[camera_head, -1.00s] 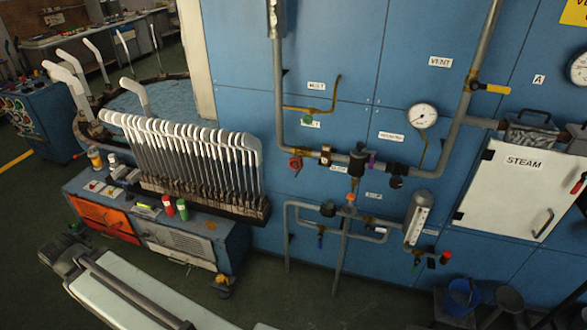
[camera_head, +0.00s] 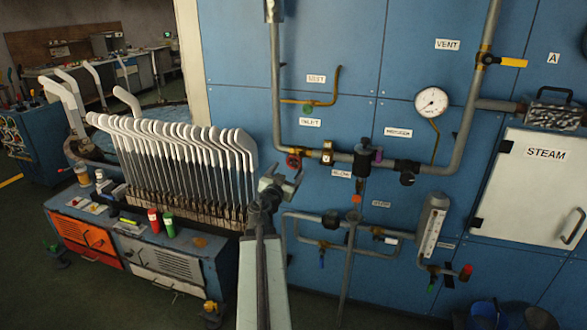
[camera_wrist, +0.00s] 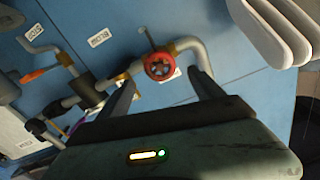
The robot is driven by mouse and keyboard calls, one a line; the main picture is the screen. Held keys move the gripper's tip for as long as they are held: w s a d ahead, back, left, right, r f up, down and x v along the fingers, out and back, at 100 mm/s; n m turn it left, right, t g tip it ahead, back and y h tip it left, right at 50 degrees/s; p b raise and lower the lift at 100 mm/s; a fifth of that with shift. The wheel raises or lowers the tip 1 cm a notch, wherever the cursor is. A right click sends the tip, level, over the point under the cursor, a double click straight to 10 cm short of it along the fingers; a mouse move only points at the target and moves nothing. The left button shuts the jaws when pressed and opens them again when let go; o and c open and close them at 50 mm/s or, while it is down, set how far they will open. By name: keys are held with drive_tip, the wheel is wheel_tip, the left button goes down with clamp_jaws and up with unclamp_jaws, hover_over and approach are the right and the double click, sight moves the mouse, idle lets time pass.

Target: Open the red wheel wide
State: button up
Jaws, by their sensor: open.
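The red wheel (camera_head: 293,159) is a small round handwheel on the grey pipe along the blue wall panel, left of a brass fitting. In the wrist view the red wheel (camera_wrist: 158,66) appears face-on, with its spokes and rim visible. My gripper (camera_head: 285,180) is just below and in front of it in the head view. In the wrist view my gripper (camera_wrist: 161,78) is open, its two dark fingers on either side of the wheel. Nothing is between the fingertips that I can see touching; the exact gap to the wheel is hard to judge.
White sock boards (camera_head: 180,145) stand in a row to the left, close to my arm. A pressure gauge (camera_head: 432,101), more pipes and valves, and a white STEAM cabinet (camera_head: 530,185) are on the right. The floor in front of the bench is dark.

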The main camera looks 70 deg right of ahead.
sight(294, 163)
drive_tip(key=d, duration=0.7)
drive_tip(key=shift+w+d, duration=0.25)
drive_tip(key=shift+d, duration=0.05)
drive_tip(key=c, duration=1.4)
